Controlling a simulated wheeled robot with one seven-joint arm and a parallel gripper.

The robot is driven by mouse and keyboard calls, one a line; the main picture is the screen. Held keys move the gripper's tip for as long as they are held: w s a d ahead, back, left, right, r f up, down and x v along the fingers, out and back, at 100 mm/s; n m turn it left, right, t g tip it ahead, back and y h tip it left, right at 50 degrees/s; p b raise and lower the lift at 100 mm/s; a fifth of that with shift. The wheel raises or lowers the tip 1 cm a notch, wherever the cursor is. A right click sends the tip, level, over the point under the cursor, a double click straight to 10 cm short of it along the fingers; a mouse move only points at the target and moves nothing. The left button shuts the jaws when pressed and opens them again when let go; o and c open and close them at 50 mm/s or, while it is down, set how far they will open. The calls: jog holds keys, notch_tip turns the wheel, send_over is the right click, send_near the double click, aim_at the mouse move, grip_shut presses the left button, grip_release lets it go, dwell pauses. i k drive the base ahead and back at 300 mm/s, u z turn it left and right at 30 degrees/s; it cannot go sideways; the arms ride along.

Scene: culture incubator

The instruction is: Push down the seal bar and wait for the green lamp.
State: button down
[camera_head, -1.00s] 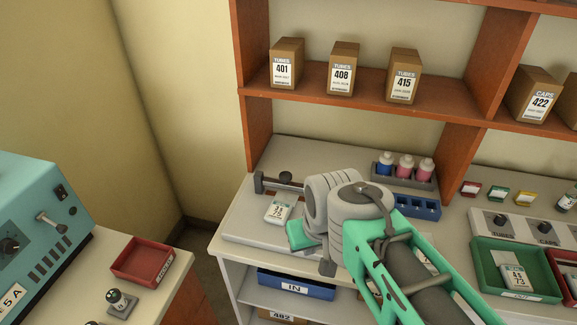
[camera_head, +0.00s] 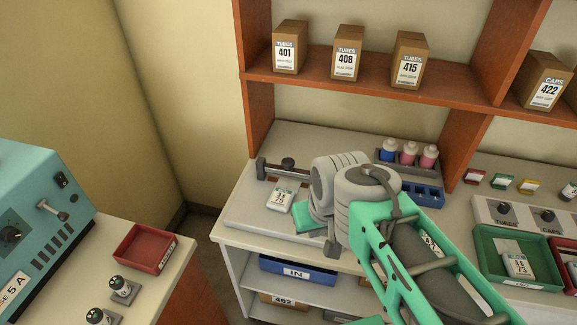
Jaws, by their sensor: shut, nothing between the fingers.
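The sealer's dark bar (camera_head: 283,172) with a round black knob (camera_head: 288,163) lies at the back left of the bench. A white pouch (camera_head: 281,198) with a printed label lies in front of it on the pale sealer plate (camera_head: 246,214). My gripper (camera_head: 329,248) is shut and empty, to the right of and nearer than the pouch, apart from the bar. My grey wrist and green arm hide most of the gripper and the bench right of the pouch. I make out no green lamp.
Bottles (camera_head: 408,154) in a rack and a blue block (camera_head: 420,196) stand behind my arm. A green tray (camera_head: 481,262) is at right. A teal machine (camera_head: 38,215) and red tray (camera_head: 145,246) are at left. The blue IN bin (camera_head: 270,266) sits below the bench.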

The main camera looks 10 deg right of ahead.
aim_at(287, 168)
jog(key=k, duration=0.5)
jog(key=u, duration=1.25)
jog(key=i, duration=0.6)
jog(key=z, duration=0.4)
